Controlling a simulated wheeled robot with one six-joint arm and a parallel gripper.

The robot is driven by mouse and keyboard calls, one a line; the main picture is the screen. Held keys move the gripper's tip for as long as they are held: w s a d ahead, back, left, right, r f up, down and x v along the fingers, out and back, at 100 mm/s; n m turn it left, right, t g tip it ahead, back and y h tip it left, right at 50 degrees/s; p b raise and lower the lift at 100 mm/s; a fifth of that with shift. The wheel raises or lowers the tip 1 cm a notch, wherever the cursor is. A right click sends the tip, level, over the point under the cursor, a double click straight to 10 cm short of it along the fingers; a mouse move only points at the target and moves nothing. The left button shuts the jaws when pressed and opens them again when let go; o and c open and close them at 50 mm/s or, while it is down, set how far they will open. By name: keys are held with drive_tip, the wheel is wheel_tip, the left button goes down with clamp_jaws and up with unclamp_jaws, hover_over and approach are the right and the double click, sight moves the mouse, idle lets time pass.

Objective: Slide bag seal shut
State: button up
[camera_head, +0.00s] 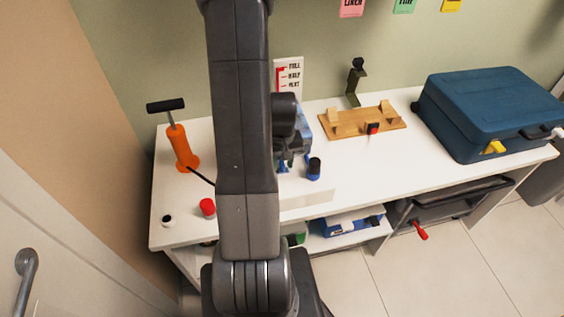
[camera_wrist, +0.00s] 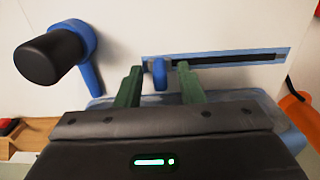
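In the wrist view a blue strip with a long black slot (camera_wrist: 235,60) lies on a white surface. A small blue tab (camera_wrist: 160,74), which looks like the seal's slider, stands near the strip's left end. My gripper (camera_wrist: 160,83) has its two green fingers apart, one on each side of the tab. A gap shows between the tab and each finger, so no hold is visible. A grey-blue body (camera_wrist: 245,103) lies partly hidden behind my gripper. In the head view my arm hides the gripper and the seal; part of a blue object (camera_head: 304,118) shows beside it.
A blue lever with a black knob (camera_wrist: 50,57) stands left of my fingers; it also shows in the head view (camera_head: 314,169). An orange pump (camera_head: 180,147) with a black hose stands left on the white table. A wooden stand (camera_head: 360,122) and blue case (camera_head: 490,105) are right.

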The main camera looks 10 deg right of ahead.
drive_tip(key=shift+f, duration=0.15)
drive_tip(key=shift+c, duration=0.2)
clamp_jaws()
drive_tip(key=shift+a, duration=0.1)
drive_tip(key=shift+a, duration=0.35)
drive_tip(key=a+b, duration=0.2)
drive_tip(key=a, duration=1.1)
drive_tip(key=shift+s+a, duration=0.15)
drive_tip(key=shift+a, duration=0.1)
drive_tip(key=shift+o, duration=0.2)
unclamp_jaws()
drive_tip(key=shift+a, duration=0.25)
